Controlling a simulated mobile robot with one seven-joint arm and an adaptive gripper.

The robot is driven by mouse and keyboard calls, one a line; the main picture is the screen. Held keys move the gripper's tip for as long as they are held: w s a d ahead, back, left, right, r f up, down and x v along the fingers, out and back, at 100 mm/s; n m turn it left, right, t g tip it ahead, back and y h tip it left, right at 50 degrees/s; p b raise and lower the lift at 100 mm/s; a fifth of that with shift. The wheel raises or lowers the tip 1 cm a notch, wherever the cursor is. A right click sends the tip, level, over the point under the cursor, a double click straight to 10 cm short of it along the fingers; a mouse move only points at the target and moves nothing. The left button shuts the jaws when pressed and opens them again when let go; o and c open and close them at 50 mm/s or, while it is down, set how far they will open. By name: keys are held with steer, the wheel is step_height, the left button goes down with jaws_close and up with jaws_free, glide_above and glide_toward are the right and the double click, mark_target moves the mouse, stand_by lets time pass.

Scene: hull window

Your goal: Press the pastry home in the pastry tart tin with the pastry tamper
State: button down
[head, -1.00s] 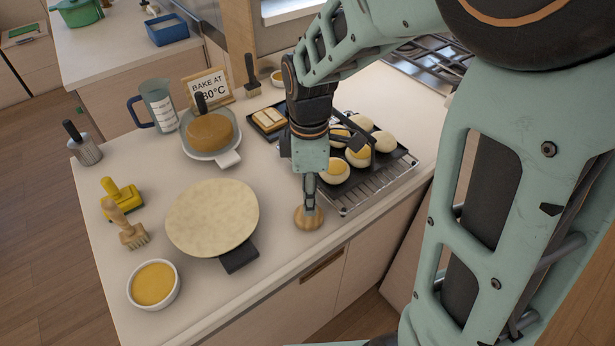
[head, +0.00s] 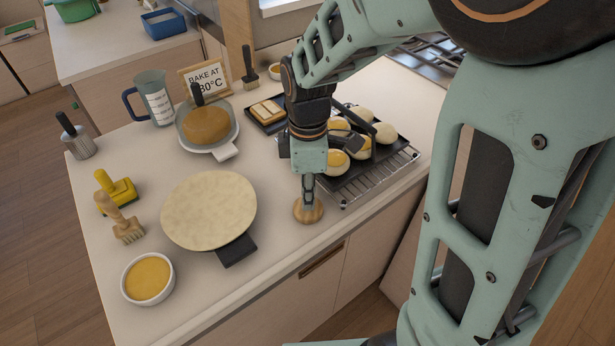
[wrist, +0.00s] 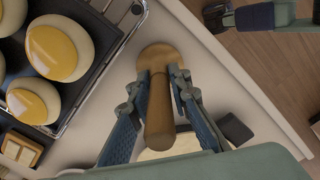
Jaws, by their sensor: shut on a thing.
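My gripper (wrist: 158,92) is shut on the upright wooden handle of the pastry tamper (wrist: 158,58). In the head view the tamper's round wooden base (head: 308,212) shows under my gripper (head: 307,188), near the counter's front edge. I cannot tell whether the base touches the counter. A pale pastry disc (head: 208,210) lies to the left of the tamper and covers the tart tin, whose body is hidden. A dark tab (head: 237,250) sticks out at the disc's front right. Part of the pastry (wrist: 182,148) shows behind the handle in the wrist view.
A dark tray of glazed buns (head: 337,162) on a wire rack (head: 385,180) stands right of my gripper. A filling bowl (head: 149,279), wooden brush (head: 127,228) and yellow-handled tool (head: 116,193) lie left. A pan (head: 209,140) and jug (head: 155,100) stand behind.

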steer(key=c, duration=2.3)
jaws_free()
jaws_close()
steer(key=shift+r, duration=0.1)
step_height(320, 180, up, 14)
steer(key=p, duration=1.1)
steer(key=shift+f, duration=0.3)
